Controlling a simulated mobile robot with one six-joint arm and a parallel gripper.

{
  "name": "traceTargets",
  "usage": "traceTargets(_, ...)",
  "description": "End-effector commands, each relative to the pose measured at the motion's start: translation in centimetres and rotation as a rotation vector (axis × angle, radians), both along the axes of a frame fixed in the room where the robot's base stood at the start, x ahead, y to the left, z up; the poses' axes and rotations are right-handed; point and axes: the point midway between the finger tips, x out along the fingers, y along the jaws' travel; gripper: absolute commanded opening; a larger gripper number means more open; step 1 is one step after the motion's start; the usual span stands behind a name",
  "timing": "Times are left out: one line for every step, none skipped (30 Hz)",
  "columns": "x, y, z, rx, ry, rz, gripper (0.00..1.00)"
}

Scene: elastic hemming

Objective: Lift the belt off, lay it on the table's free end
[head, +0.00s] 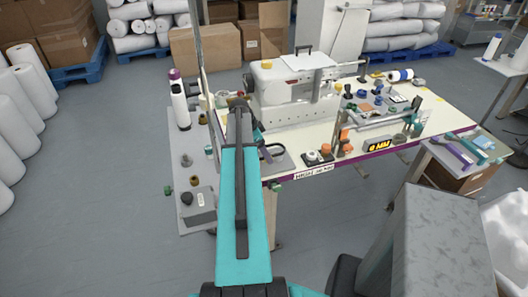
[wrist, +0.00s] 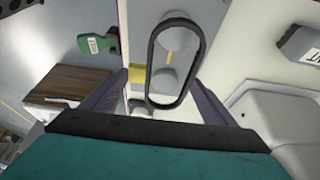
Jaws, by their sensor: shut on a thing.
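A black belt (wrist: 152,60) shows as a long closed loop in the middle of the wrist view. My gripper (wrist: 160,85) is shut on it, with one dark finger on each side of its lower part. Two round grey pulley-like parts (wrist: 178,38) show inside the loop; I cannot tell whether the belt still touches them or hangs above.
A grey side leaf (head: 197,217) at the table's left holds small knobs and a thread cone (head: 180,105). The table's right half is crowded with spools and small tools.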

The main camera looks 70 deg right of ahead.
Motion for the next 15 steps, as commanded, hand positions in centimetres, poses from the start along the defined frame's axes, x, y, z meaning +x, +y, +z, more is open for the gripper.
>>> traceTargets(0.0,0.0,0.4,0.000,0.000,0.000,0.53)
traceTargets(0.0,0.0,0.5,0.000,0.000,0.000,0.53)
traceTargets(0.0,0.0,0.7,0.000,0.000,0.000,0.53)
traceTargets(0.0,0.0,0.9,0.000,0.000,0.000,0.53)
traceTargets(0.0,0.0,1.0,0.000,0.000,0.000,0.53)
traceTargets(0.0,0.0,1.3,0.001,0.001,0.000,0.53)
traceTargets(0.0,0.0,1.4,0.001,0.001,0.000,0.53)
traceTargets(0.0,0.0,1.6,0.001,0.001,0.000,0.53)
traceTargets(0.0,0.0,1.8,0.001,0.001,0.000,0.53)
traceTargets(0.0,0.0,2.0,0.000,0.000,0.000,0.53)
traceTargets(0.0,0.0,2.1,0.000,0.000,0.000,0.53)
traceTargets(0.0,0.0,2.3,0.000,0.000,0.000,0.53)
traceTargets(0.0,0.0,2.4,0.000,0.000,0.000,0.53)
traceTargets(0.0,0.0,2.5,0.000,0.000,0.000,0.53)
traceTargets(0.0,0.0,2.6,0.000,0.000,0.001,0.53)
